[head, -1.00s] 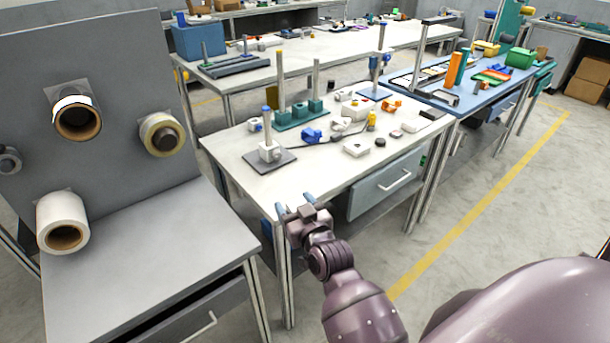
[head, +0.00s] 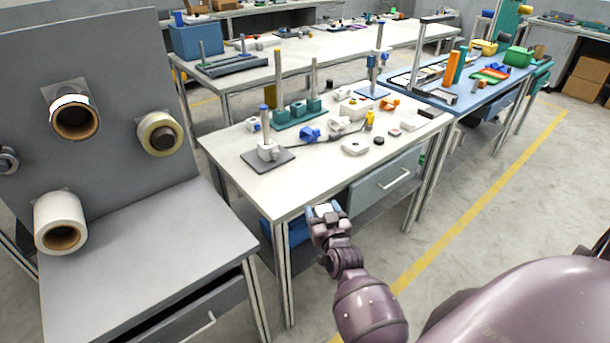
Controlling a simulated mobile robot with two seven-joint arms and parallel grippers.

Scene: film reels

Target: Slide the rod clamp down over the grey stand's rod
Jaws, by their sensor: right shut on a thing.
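The grey stand (head: 286,159) sits at the near left of the white-topped table, a flat dark grey plate with a pale block on it. Its upright rod (head: 264,122) is short, with a blue top. My right gripper (head: 325,210) is at the table's front edge, to the right of and nearer than the stand, apart from it. It is shut on a small white piece (head: 326,209) between light blue fingertips. The piece is mostly hidden, so I cannot tell its shape or whether it is the rod clamp. My left gripper is out of view.
A teal stand (head: 287,121) with taller rods stands behind the grey stand. A blue part (head: 310,134), a white block (head: 355,147) and a yellow part (head: 370,119) lie to the right. The table's (head: 290,190) front strip is clear. A grey panel bench (head: 150,250) is at left.

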